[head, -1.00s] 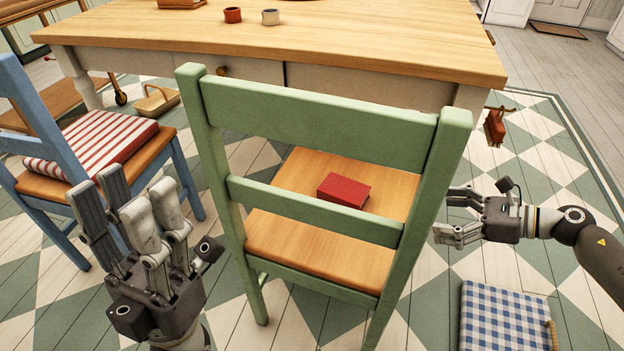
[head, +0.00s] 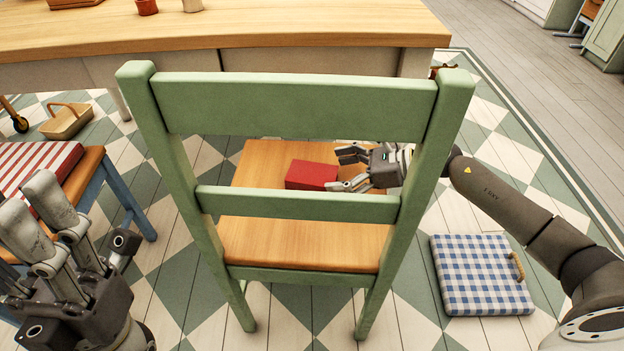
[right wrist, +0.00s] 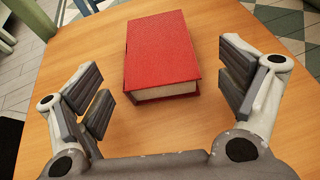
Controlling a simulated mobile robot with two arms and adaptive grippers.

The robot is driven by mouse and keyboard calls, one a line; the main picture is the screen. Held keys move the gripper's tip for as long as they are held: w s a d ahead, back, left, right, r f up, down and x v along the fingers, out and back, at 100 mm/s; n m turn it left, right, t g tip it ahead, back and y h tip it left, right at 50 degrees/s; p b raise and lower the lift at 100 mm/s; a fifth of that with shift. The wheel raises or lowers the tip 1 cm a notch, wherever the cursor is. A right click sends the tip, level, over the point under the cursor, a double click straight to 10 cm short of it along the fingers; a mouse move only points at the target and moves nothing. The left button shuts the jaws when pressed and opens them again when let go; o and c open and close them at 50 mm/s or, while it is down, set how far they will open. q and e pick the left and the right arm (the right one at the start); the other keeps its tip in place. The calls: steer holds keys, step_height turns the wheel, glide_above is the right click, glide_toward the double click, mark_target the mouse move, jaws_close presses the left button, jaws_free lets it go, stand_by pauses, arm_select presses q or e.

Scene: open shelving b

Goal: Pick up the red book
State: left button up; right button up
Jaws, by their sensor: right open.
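The red book (head: 312,174) lies flat on the wooden seat of the green chair (head: 290,108), seen through the gap between the back slats. My right gripper (head: 345,168) is open over the seat, just right of the book, its fingers pointing left at it. In the right wrist view the book (right wrist: 162,56) lies ahead, between the lines of the two spread finger pairs (right wrist: 168,85), apart from both. My left gripper (head: 45,215) is at the lower left of the head view, its fingers up and spread, with nothing seen in it.
The chair's back (head: 165,150) stands between my head and the seat. A wooden table (head: 250,25) is behind the chair. A chair with a striped cushion (head: 40,165) is at left. A blue checked cushion (head: 480,275) lies on the floor at right.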

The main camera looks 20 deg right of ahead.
mark_target(323, 174)
steer(key=x, duration=0.3)
steer(key=shift+w+a+b, duration=0.15)
steer(key=shift+a+b, duration=0.15)
steer(key=shift+b, duration=0.1)
steer(key=c, duration=1.2)
